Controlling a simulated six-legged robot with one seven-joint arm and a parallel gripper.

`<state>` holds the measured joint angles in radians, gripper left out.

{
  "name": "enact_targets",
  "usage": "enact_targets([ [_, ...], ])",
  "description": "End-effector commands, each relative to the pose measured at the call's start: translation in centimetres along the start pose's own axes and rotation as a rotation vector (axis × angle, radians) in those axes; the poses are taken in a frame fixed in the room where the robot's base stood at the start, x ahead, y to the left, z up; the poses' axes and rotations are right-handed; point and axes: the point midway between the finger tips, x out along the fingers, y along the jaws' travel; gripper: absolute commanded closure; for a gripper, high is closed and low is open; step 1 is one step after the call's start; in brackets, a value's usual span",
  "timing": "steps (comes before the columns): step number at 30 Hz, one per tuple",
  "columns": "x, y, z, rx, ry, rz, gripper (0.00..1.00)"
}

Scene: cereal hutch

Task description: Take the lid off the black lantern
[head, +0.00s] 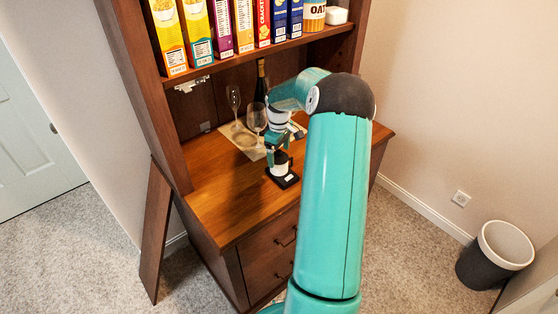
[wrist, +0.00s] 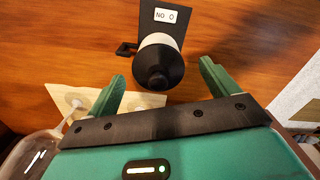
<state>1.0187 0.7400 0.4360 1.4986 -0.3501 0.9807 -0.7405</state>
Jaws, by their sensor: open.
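The lantern stands on the wooden counter, with a black base (head: 285,178) and a pale body. In the wrist view its black lid (wrist: 158,70) faces the camera, above the white body (wrist: 158,40). The base also shows there with a white label (wrist: 165,16), and a small black handle (wrist: 126,49) sticks out to the left. My gripper (head: 278,144) is above the lantern, pointing down. Its green fingers (wrist: 162,74) are open, one on each side of the lid, with gaps on both sides. My gripper hides part of the lantern in the head view.
A shelf of cereal boxes (head: 168,40) hangs above. The counter's front left (head: 222,208) is clear.

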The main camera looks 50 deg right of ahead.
Motion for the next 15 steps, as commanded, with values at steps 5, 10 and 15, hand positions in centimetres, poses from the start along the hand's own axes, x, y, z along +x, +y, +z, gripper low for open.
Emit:
enact_targets([
  [5,2.0,0.2,0.1,-0.001,-0.001,-0.003,0.13],
  [10,4.6,0.3,0.1,-0.002,-0.001,-0.003,0.13],
  [15,5.1,0.3,0.0,-0.001,0.001,0.000,0.13],
])
